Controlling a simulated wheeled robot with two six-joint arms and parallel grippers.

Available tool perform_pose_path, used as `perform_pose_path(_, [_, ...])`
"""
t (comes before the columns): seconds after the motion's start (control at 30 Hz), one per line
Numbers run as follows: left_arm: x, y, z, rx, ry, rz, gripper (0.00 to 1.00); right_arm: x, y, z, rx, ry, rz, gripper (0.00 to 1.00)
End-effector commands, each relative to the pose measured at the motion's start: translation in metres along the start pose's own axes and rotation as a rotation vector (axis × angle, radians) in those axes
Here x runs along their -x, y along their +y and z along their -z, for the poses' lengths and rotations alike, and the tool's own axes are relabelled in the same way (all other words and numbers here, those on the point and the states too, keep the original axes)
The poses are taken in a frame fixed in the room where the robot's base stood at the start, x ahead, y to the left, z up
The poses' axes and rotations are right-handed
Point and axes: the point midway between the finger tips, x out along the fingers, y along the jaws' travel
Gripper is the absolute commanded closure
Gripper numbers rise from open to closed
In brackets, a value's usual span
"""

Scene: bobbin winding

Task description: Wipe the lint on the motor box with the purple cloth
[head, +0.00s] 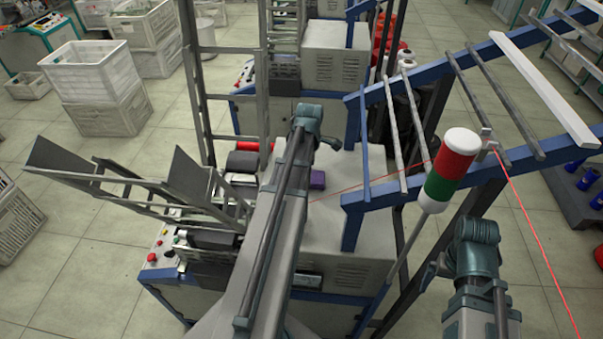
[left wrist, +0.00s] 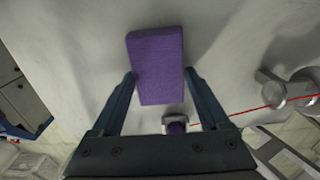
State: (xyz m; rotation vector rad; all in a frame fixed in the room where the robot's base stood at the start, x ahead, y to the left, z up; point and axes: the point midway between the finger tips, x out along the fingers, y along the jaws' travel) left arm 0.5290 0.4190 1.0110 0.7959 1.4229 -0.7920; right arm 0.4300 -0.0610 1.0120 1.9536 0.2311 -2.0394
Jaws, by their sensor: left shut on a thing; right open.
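The purple cloth (head: 317,179) shows as a small block at the motor box, just right of my left arm. In the left wrist view the cloth (left wrist: 155,65) sits between the two fingers of my left gripper (left wrist: 160,78), which is shut on it. The pale top of the motor box (head: 345,225) also fills the upper left wrist view (left wrist: 235,50); whether the cloth touches it I cannot tell. I cannot make out the lint. My right gripper (head: 431,268) is open and apart, at the lower right beyond the box.
A red-and-green signal lamp (head: 450,170) stands between the box and my right arm. A blue frame with metal bars (head: 480,75) rises at the right. A thin red thread (head: 520,205) crosses there. A bobbin rack (head: 130,185) is at the left.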

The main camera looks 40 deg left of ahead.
Motion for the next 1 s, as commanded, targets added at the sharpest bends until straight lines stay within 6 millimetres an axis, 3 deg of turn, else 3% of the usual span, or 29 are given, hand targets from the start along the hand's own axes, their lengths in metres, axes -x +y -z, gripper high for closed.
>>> perform_pose_path(0.27, [-0.001, 0.0, -0.006, -0.003, -0.001, 0.001, 1.0, -0.001, 0.0, 0.0, 0.0, 0.0, 0.0, 0.0])
perform_pose_path(0.7, [-0.003, -0.001, -0.04, -0.003, -0.002, 0.001, 1.0, -0.003, 0.0, 0.0, 0.0, 0.0, 0.0, 0.0])
perform_pose_path(1.0, [-0.003, -0.001, -0.045, -0.003, -0.002, 0.001, 1.0, -0.003, 0.0, 0.0, 0.0, 0.0, 0.0, 0.0])
